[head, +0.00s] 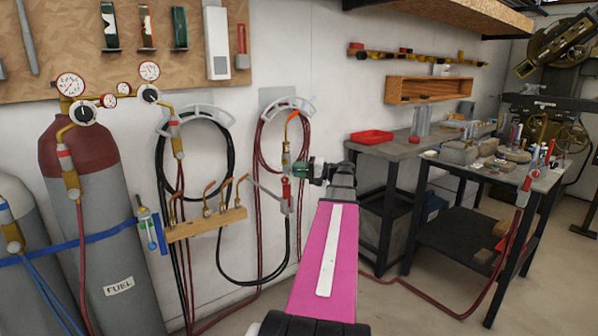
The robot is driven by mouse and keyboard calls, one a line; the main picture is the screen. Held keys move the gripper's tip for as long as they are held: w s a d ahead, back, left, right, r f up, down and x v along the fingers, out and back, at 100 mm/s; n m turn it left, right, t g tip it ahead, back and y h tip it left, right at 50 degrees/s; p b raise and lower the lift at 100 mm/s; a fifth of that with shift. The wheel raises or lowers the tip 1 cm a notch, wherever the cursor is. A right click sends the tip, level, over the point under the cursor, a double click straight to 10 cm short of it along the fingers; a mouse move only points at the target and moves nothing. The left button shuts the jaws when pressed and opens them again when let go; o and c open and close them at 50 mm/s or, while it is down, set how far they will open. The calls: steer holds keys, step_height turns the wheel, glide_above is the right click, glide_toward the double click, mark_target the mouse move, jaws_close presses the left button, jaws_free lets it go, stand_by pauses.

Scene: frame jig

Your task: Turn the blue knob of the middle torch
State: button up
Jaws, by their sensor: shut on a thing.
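The middle torch (286,158) hangs upright at the right hose coil on the wall. It has a copper tip at the top and a brass body. My gripper (301,170) reaches in from the right, with its dark green-and-black end against the brass part of this torch. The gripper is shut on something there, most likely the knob. The blue knob itself cannot be made out; the fingers seem to cover it. Another torch (176,135) hangs at the left coil. A third torch (524,186) sits at the right bench's edge.
A wooden rack (190,230) with several copper tips stands left of my gripper. A red-topped fuel cylinder (95,190) with gauges is at the left. Hoses (262,270) hang below the torches. A grey workbench (393,150) stands to the right.

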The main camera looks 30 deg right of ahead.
steer(key=shift+m, duration=1.2)
steer(key=o, duration=0.9)
steer(key=shift+o, duration=0.2)
steer(key=shift+d, duration=0.1)
steer(key=v, duration=1)
steer(key=shift+s+d, duration=0.2)
steer(key=shift+s, duration=0.05)
steer(key=shift+s+a, duration=0.1)
